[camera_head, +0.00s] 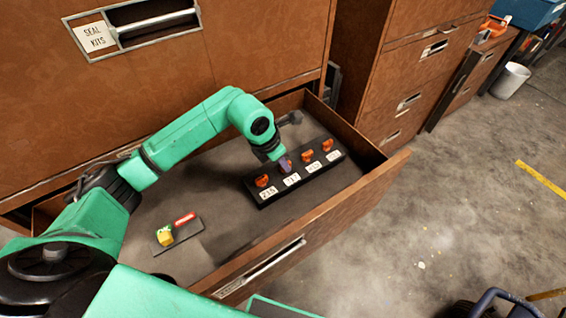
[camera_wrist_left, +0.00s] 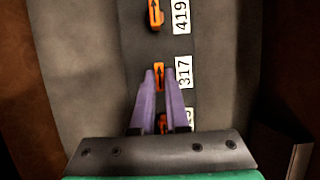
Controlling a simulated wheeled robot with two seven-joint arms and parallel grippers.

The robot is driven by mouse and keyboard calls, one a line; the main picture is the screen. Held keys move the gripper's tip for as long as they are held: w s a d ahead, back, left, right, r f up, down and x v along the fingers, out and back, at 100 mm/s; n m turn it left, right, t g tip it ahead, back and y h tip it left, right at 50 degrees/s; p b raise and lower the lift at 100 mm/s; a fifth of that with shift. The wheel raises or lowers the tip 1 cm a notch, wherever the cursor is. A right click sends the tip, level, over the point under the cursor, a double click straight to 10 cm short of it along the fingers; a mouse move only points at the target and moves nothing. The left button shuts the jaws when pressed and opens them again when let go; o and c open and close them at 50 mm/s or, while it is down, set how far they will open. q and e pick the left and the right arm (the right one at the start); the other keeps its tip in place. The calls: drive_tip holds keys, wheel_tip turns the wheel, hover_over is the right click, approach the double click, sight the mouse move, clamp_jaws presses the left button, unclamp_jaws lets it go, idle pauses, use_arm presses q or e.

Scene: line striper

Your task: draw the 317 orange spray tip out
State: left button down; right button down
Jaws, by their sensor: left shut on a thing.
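The orange 317 spray tip (camera_wrist_left: 159,76) stands in the black rack (camera_head: 261,203) beside its white 317 label (camera_wrist_left: 184,71). My left gripper (camera_wrist_left: 159,75) is shut on this tip, with one purple finger on each side. In the head view the left gripper (camera_head: 285,163) reaches down to the second place from the left in the rack, and mostly hides the tip. Whether the tip is still seated or slightly lifted I cannot tell. My right gripper is not in view.
Other orange tips stand in the rack: one at the left end (camera_head: 262,181) and two to the right (camera_head: 308,156) (camera_head: 327,145). The rack lies in an open drawer (camera_head: 330,220). A small plate with red and yellow items (camera_head: 166,237) lies at the drawer's left. Cabinets stand behind.

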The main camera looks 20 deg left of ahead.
use_arm(q)
drive_tip(key=shift+r, duration=0.5)
drive_tip(key=shift+r+p, duration=1.7)
drive_tip(key=shift+r, duration=0.75)
